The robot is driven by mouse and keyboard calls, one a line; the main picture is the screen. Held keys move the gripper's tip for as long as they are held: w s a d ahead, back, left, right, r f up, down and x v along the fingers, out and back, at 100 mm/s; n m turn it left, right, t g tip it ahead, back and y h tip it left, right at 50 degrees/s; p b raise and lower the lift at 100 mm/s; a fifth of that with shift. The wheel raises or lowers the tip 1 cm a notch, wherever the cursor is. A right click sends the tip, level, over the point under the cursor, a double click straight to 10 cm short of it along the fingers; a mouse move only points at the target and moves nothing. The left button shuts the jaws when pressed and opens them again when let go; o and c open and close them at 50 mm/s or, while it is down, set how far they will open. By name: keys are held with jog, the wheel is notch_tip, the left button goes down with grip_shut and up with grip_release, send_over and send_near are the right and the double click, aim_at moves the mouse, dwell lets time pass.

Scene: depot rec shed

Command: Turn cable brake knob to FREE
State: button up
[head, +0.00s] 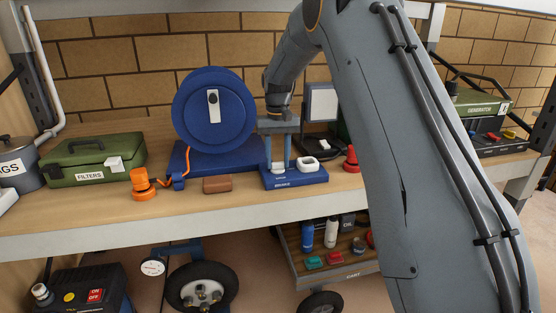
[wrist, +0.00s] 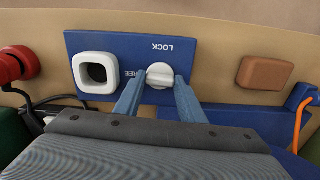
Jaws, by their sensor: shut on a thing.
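The cable brake knob (wrist: 159,76) is white and round-topped, on a blue panel (wrist: 205,55) in the wrist view. The word LOCK, upside down, is above it; FREE is to its left, partly covered. My gripper (wrist: 161,82) is shut on the knob, one finger at each side. I cannot tell clearly which mark the knob points to. In the head view the knob (head: 278,168) sits under my gripper (head: 276,162) on the blue panel (head: 295,182), in front of the blue cable reel (head: 190,115).
A white square-rimmed fitting (head: 308,163) stands on the panel close to the gripper. A brown block (head: 217,184), an orange plug (head: 142,184) with cable, and a red knob-like thing (head: 351,158) are nearby. A green filters case (head: 92,162) stands left. The bench front is clear.

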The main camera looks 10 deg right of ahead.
jog(key=shift+r+n, duration=0.15)
jog(key=shift+n, duration=0.35)
jog(key=o, duration=1)
jog(key=shift+o, duration=0.2)
notch_tip(320, 180, up, 8)
jog(key=shift+f+b, duration=0.15)
jog(key=shift+b, duration=0.95)
jog(key=s+f, duration=0.5)
jog(key=s, duration=0.7)
jog(key=s+f, duration=0.4)
jog(key=s, duration=0.8)
jog(key=s+f+t, duration=0.1)
jog(key=s+f, duration=0.4)
jog(key=s, duration=0.6)
jog(key=shift+s+f, duration=0.35)
jog(key=shift+s, duration=0.05)
